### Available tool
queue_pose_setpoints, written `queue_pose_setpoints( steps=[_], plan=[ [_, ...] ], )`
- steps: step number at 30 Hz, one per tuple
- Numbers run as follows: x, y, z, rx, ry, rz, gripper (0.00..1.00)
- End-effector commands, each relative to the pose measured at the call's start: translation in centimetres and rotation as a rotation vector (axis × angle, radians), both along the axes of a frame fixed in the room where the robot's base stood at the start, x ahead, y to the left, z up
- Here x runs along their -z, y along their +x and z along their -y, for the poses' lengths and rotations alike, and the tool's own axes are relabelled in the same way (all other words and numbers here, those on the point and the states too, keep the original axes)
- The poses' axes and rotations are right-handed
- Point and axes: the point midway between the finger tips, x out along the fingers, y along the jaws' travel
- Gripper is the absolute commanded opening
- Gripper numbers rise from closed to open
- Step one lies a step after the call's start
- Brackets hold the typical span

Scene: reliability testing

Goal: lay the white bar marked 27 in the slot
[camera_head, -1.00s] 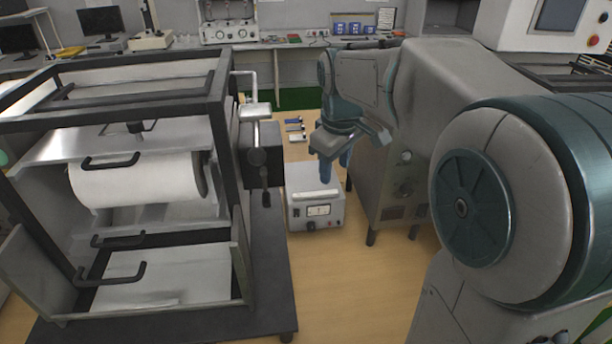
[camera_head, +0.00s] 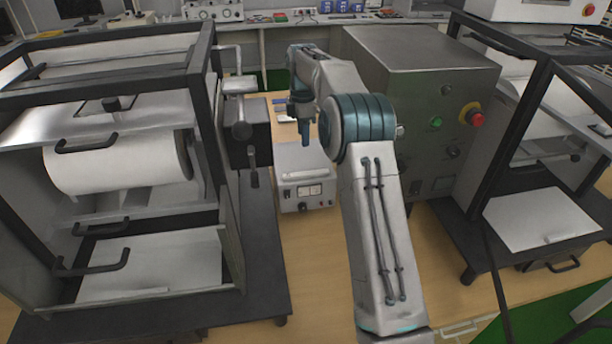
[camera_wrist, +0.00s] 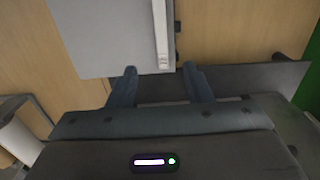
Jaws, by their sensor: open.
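A white bar (camera_wrist: 160,35) lies along the edge of the grey box's top (camera_wrist: 105,35) in the wrist view. A small dark mark shows near its close end, too small to read. In the head view a pale bar (camera_head: 303,173) shows on top of the grey meter box (camera_head: 301,200). My gripper (camera_wrist: 161,85) is open with nothing between its blue-grey fingers. Its fingertips are just short of the bar's close end in the picture. In the head view my gripper (camera_head: 305,134) points down above the box. I cannot make out the slot for sure.
A black-framed machine with a white roll (camera_head: 115,165) stands at left. A grey cabinet with a red button (camera_head: 471,114) stands close at right of my arm. Several small bars (camera_head: 286,118) lie on the table behind the box.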

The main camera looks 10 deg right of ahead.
Motion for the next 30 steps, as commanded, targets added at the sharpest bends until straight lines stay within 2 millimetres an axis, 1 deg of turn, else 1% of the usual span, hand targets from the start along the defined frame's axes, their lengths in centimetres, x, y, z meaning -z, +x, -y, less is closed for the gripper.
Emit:
queue_pose_setpoints(
  steps=[5,9,12,15,20,25,27,30],
  plan=[
    [2.7,0.0,0.0,-0.003,0.0,-0.005,0.45],
    [5.5,-0.1,0.0,-0.003,0.0,-0.005,0.45],
    [7.1,0.0,0.0,-0.003,0.0,-0.004,0.45],
    [8.1,0.0,0.1,-0.003,0.0,-0.002,0.45],
    [9.0,-0.1,0.3,-0.001,-0.001,-0.003,0.45],
    [11.3,-0.3,1.2,-0.002,0.0,-0.005,0.45],
    [12.5,-0.3,1.1,-0.003,0.001,-0.005,0.45],
    [13.4,-0.2,1.1,-0.002,0.0,-0.002,0.45]
  ],
)
